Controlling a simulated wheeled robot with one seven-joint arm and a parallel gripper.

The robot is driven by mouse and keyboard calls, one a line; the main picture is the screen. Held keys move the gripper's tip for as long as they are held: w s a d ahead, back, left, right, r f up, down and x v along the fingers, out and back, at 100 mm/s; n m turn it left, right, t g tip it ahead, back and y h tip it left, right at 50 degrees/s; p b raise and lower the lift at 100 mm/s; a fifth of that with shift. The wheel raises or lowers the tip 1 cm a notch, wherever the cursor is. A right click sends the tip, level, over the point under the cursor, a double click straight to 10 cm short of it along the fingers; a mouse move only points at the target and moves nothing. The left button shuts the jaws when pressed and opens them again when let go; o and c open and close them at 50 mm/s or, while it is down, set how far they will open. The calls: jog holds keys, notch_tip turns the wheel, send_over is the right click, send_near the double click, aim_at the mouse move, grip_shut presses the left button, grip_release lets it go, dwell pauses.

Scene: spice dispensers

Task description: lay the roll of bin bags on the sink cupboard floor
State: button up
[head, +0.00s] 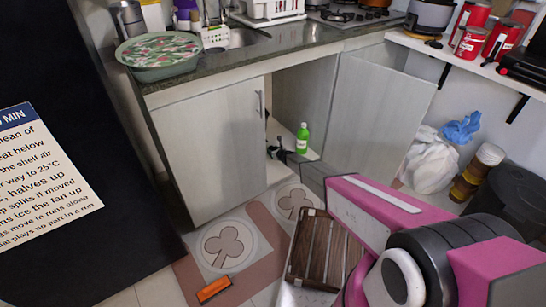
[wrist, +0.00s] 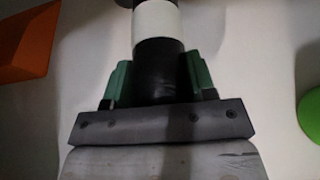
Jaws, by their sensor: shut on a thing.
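The roll of bin bags (wrist: 160,72) is black with a white band (wrist: 156,20). It lies between the green-padded fingers of my gripper (wrist: 158,80) in the wrist view. My gripper is shut on it. In the head view my gripper (head: 275,151) is at the opening of the sink cupboard (head: 214,149), low and left of a green bottle (head: 302,138). The roll is hard to make out in the head view. I cannot tell whether it touches the floor.
The right cupboard door (head: 378,117) stands open beside my arm. In the wrist view an orange object (wrist: 24,40) is at left and a green round shape (wrist: 310,118) at the right edge. A slatted wooden item (head: 318,250) and an orange block (head: 214,289) are on the kitchen floor.

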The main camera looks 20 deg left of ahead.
jog(key=shift+f, duration=1.9)
jog(key=shift+f, duration=0.1)
jog(key=shift+f, duration=0.15)
jog(key=o, duration=1)
